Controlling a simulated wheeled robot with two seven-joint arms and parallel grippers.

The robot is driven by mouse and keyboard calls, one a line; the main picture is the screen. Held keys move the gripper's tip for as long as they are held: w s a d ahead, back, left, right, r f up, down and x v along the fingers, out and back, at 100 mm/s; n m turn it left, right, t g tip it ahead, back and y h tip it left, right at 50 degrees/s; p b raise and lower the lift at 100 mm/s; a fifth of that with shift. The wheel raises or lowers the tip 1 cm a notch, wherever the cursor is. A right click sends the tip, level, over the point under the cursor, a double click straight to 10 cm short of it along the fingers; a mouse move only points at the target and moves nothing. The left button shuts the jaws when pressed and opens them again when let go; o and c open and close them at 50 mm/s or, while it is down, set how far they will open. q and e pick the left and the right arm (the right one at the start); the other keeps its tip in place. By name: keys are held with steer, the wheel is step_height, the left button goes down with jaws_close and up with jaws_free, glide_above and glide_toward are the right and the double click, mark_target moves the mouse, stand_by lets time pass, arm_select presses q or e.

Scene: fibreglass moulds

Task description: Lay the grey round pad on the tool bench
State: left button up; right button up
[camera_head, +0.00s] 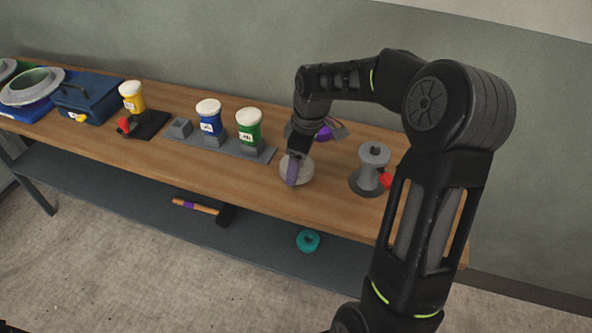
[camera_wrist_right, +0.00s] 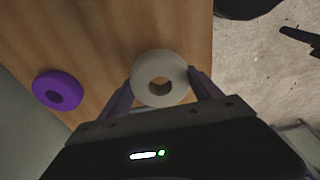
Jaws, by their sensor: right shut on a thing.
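The grey round pad (camera_head: 304,171) is a pale ring with a hole through its middle. It is over the right half of the wooden tool bench (camera_head: 222,176), close to the front edge. My right gripper (camera_head: 292,174) reaches down over it and is shut on it. In the right wrist view the pad (camera_wrist_right: 160,62) lies between the two purple fingers of the gripper (camera_wrist_right: 160,84). I cannot tell whether its underside touches the wood. My left gripper is in neither view.
A grey stand with a spool shape (camera_head: 374,160) is right of the pad. A purple ring (camera_wrist_right: 57,88) lies behind it. Blue (camera_head: 209,119) and green (camera_head: 249,128) jars stand on a grey rack at left. The lower shelf holds a hammer (camera_head: 202,208) and teal ring (camera_head: 308,235).

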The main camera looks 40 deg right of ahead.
mark_target(305, 166)
steer(key=shift+f, duration=1.9)
steer(key=o, duration=1.3)
steer(key=shift+f, duration=0.1)
steer(key=shift+o, duration=0.2)
steer(key=r, duration=0.4)
steer(key=s+r, duration=0.1)
steer(key=r, duration=0.3)
steer(key=d+r, duration=0.1)
steer(key=r, duration=0.3)
steer(key=shift+s+r, duration=0.1)
steer(key=shift+s, duration=0.15)
